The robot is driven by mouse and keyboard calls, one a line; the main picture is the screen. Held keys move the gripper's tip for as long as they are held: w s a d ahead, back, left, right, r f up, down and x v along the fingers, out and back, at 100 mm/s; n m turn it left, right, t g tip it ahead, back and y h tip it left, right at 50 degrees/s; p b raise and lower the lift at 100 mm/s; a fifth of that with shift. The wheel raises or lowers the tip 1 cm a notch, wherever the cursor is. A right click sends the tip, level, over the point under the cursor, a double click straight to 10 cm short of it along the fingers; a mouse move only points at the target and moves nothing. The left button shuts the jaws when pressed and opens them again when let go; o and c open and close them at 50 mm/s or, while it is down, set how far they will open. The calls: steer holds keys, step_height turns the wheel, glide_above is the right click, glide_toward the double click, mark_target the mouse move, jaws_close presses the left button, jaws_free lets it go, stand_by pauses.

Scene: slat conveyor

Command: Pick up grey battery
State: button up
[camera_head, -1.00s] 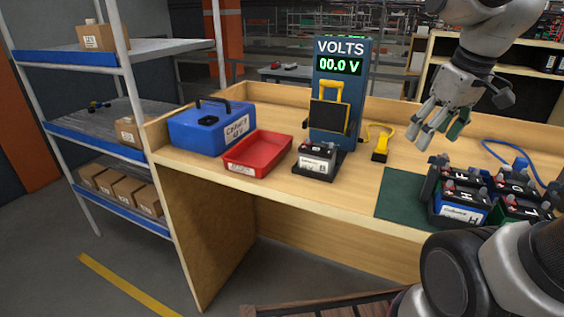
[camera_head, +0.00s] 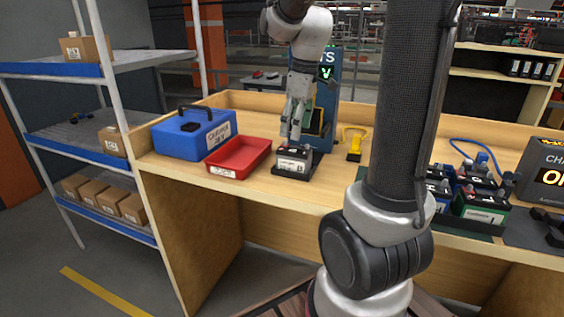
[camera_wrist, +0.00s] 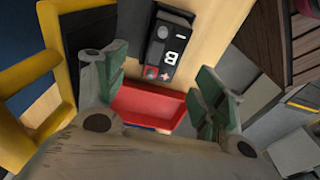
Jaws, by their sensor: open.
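The grey battery (camera_head: 292,162) has a black top and a light label. It stands on the black foot of the volt meter stand, on the wooden bench. In the wrist view the battery (camera_wrist: 166,50) shows from above, with a "B" mark and a red terminal, beyond the fingertips. My gripper (camera_head: 291,137) is just above the battery in the head view, pointing down. Its green-padded fingers are spread, with nothing held between them in the wrist view (camera_wrist: 160,90). Whether the fingertips touch the battery is unclear.
A red tray (camera_head: 238,158) and a blue case (camera_head: 190,133) stand left of the battery. The blue meter stand (camera_head: 328,98) rises close behind my gripper. A yellow-handled probe (camera_head: 354,150) lies to the right. Several other batteries (camera_head: 480,203) stand farther right beside a charger (camera_head: 553,172).

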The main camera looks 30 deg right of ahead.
mark_target(295, 149)
steer(key=f, duration=0.7)
steer(key=shift+a+f, duration=0.2)
steer(key=shift+f, duration=0.2)
steer(key=c, duration=1.4)
steer(key=shift+o, duration=0.2)
steer(key=shift+r, duration=0.1)
